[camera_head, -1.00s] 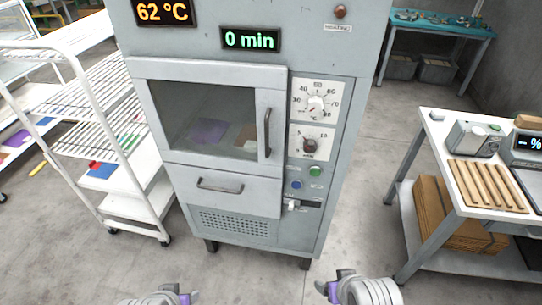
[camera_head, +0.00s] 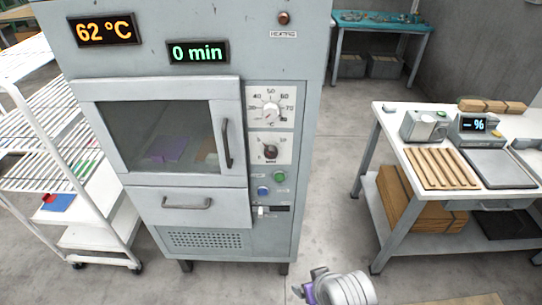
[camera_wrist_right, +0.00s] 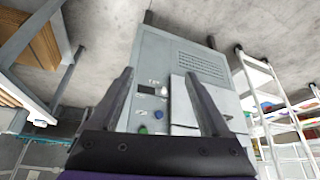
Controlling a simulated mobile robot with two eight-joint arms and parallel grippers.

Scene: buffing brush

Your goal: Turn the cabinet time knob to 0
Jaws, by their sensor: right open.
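The grey cabinet (camera_head: 222,258) stands ahead in the head view, its glass door shut. Its dark time knob (camera_head: 270,152) sits on the lower white dial plate, below the white temperature knob (camera_head: 271,111). A green display (camera_head: 198,52) reads 0 min and an orange display (camera_head: 105,30) reads 62 °C. My right gripper (camera_head: 308,285) is low at the bottom of the head view, well below and apart from the knob. In the right wrist view its two fingers (camera_wrist_right: 160,95) are spread with nothing between them, and the cabinet shows beyond, upside down. My left gripper is out of view.
A white wire rack trolley (camera_head: 100,235) stands left of the cabinet. A white workbench (camera_head: 392,120) with a scale, a slatted wooden board and boxes stands right. A teal table (camera_head: 380,22) is behind. Floor between cabinet and workbench is clear.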

